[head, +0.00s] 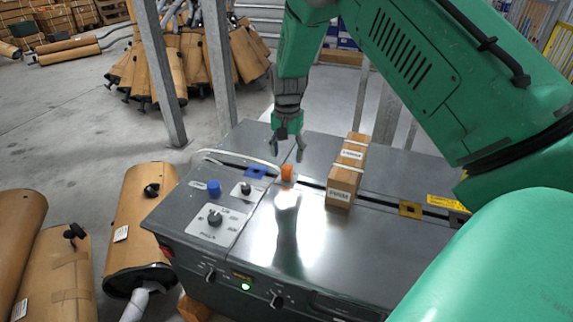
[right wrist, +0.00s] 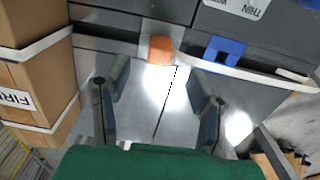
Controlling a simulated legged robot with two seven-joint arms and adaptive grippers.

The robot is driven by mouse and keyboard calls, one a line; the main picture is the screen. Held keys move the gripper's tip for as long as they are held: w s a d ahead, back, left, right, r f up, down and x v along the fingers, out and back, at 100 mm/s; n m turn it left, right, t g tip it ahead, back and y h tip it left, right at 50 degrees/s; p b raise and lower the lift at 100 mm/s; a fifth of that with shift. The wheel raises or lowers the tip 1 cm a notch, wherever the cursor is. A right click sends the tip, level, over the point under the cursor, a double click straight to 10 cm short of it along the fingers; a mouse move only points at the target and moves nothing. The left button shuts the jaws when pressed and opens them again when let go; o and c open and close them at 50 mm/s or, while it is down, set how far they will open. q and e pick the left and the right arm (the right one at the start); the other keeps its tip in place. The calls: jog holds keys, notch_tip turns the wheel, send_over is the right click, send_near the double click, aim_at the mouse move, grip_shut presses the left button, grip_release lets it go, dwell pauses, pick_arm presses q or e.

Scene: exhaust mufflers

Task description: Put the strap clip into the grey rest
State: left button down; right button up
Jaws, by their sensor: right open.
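The strap clip looks to be the orange block (head: 287,172) at the end of a pale strap (head: 228,156) on the grey bench top. It also shows in the right wrist view (right wrist: 160,50), just beyond the fingertips. My right gripper (head: 287,151) points down above the clip, open, with nothing between its fingers. In the right wrist view the gripper (right wrist: 159,80) has its two fingers spread either side of the clip's line, apart from it. I cannot make out a grey rest for certain against the grey bench. My left gripper is out of view.
A strapped cardboard box (head: 346,172) stands right of the gripper. A blue holder (head: 256,171) and a yellow holder (head: 410,209) sit along the bench slot. A blue knob (head: 214,187) and a dial panel (head: 215,222) are at the left.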

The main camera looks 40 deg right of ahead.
notch_tip(320, 180, up, 7)
dwell(0.3)
dwell(0.5)
